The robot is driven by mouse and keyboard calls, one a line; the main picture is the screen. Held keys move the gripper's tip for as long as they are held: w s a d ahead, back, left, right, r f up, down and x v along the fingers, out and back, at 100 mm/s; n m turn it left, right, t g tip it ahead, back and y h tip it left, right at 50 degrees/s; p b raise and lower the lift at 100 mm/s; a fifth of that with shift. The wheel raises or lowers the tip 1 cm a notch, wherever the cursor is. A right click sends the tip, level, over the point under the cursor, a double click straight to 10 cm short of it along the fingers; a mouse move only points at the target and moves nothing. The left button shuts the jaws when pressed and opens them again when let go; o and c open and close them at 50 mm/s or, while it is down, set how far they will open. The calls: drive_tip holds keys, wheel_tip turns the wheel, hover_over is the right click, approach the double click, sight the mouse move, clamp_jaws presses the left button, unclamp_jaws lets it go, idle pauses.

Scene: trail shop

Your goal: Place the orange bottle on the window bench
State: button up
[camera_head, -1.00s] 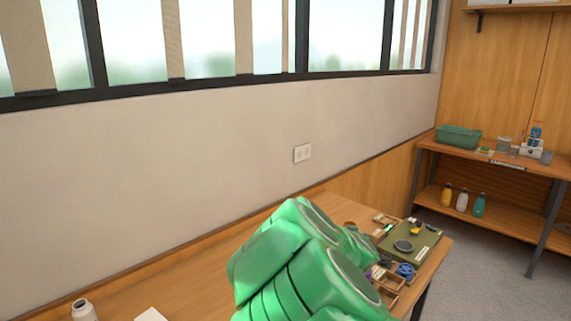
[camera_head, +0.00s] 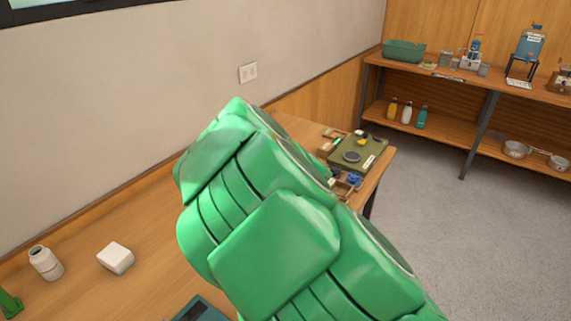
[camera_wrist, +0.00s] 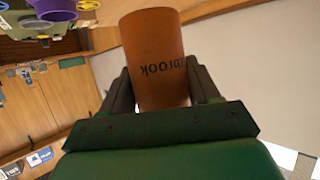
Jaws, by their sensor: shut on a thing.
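My gripper (camera_wrist: 160,92) is shut on the orange bottle (camera_wrist: 154,40) in the wrist view, one dark finger on each side. The bottle is burnt orange with dark lettering that reads upside down, partly hidden by a finger. In the head view my green arm hides the gripper and the bottle. The wooden bench (camera_head: 150,210) under the window runs along the wall. I cannot tell from these frames how far the bottle is from the bench top.
A white jar (camera_head: 46,263) and a white block (camera_head: 115,258) stand on the near bench. A green board (camera_head: 372,150) and small trays lie at its far end. A wooden shelf unit (camera_head: 440,72) stands beyond, with several bottles below. Bench top around the white block is clear.

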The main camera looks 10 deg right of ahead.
drive_tip(key=shift+w+d+r+n+y, duration=0.15)
drive_tip(key=shift+w+d+n+y, duration=0.3)
drive_tip(key=shift+d, duration=0.45)
drive_tip(key=d+y, duration=0.1)
drive_tip(key=d, duration=0.1)
drive_tip(key=d+n+y, duration=0.2)
drive_tip(key=d, duration=0.1)
drive_tip(key=shift+w+d+r+n+g, duration=0.2)
drive_tip(key=shift+w+d+n+g, duration=0.05)
drive_tip(key=shift+w+d+g, duration=0.15)
drive_tip(key=shift+s+d+f+n+y, duration=0.1)
drive_tip(key=shift+s+d+n+y, duration=0.3)
drive_tip(key=shift+d, duration=0.35)
drive_tip(key=s+d+n+g+y, duration=0.2)
drive_tip(key=s+d+y, duration=0.1)
drive_tip(key=s+d, duration=0.3)
drive_tip(key=shift+h, duration=0.25)
drive_tip(key=shift+w+a+f, duration=0.1)
drive_tip(key=shift+w+f, duration=0.05)
drive_tip(key=shift+f, duration=3.05)
drive_tip(key=shift+w+f, duration=0.15)
drive_tip(key=shift+f, duration=3.05)
drive_tip(key=shift+f, duration=0.3)
